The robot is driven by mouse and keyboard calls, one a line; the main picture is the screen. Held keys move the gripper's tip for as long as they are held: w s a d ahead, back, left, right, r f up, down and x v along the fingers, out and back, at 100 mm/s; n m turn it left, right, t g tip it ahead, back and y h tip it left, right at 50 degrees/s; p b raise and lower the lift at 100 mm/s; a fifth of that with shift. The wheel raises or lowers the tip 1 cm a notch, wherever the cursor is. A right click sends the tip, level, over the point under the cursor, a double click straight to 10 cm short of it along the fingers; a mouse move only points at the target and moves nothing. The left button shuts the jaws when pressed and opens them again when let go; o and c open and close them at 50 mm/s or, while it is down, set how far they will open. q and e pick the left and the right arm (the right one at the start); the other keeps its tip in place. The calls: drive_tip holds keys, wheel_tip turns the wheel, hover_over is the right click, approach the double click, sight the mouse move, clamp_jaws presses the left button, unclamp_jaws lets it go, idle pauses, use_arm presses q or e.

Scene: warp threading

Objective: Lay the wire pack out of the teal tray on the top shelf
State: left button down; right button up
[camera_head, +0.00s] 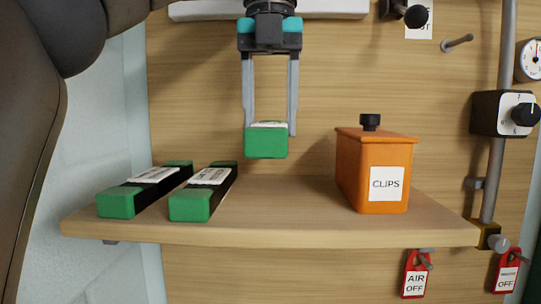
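My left gripper (270,115) points down in the upper middle, its two grey fingers around a green wire pack (266,143) with a white label on top. The pack is seen end-on, level, and appears held above the wooden shelf (285,215) with back wall visible below it. Two more green wire packs with black middles and white labels lie side by side on the shelf's left part: one at the far left (116,204), one right of it (190,207). No teal tray shows in this view. My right gripper is not in view.
An orange box labelled CLIPS (350,165) with a black knob stands on the shelf's right part. The shelf between it and the packs is clear. A vertical pipe (497,150) with a dial box (490,113) and red tags (415,275) are at the right.

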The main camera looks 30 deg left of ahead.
use_arm(q)
drive_tip(key=shift+f, duration=2.85)
drive_tip(key=shift+w+a+f, duration=0.1)
drive_tip(key=shift+w+f, duration=0.15)
drive_tip(key=shift+f, duration=0.4)
drive_tip(key=shift+f, duration=0.1)
drive_tip(key=shift+c, duration=1.3)
unclamp_jaws()
drive_tip(key=shift+r, duration=3.85)
